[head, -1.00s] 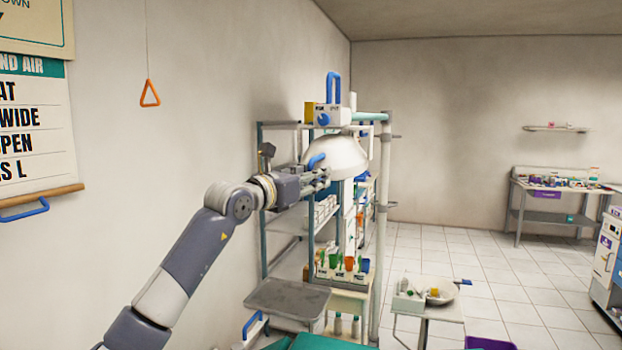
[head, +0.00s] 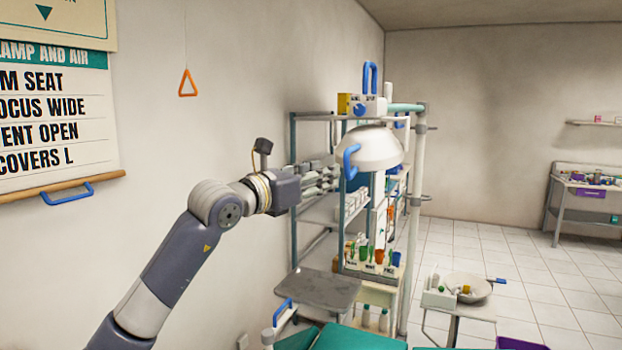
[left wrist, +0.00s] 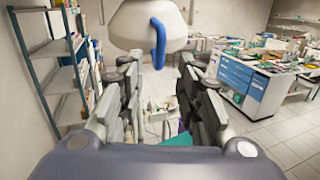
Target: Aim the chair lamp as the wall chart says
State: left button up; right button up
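The chair lamp (head: 378,146) is a white dome with a blue handle (head: 350,164) on its left side. In the left wrist view the dome (left wrist: 147,22) and blue handle (left wrist: 159,45) show beyond my fingers. My left gripper (head: 330,176) is open and empty, just left of the handle and apart from it; its spread fingers also show in the left wrist view (left wrist: 160,72). The wall chart (head: 50,120) is partly cut off; I read "LAMP AND AIR", "SEAT", "FOCUS WIDE", "OPEN" and "COVERS L". My right gripper is not in view.
A box with a blue knob (head: 360,108) stands above the lamp. A metal shelf rack (head: 295,190) stands behind it. A grey tray (head: 318,288) is below. An orange triangle pull (head: 187,84) hangs by the wall. A side table with a bowl (head: 470,288) is lower right.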

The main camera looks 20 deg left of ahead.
pick_arm(q)
jog(key=shift+v, duration=1.2)
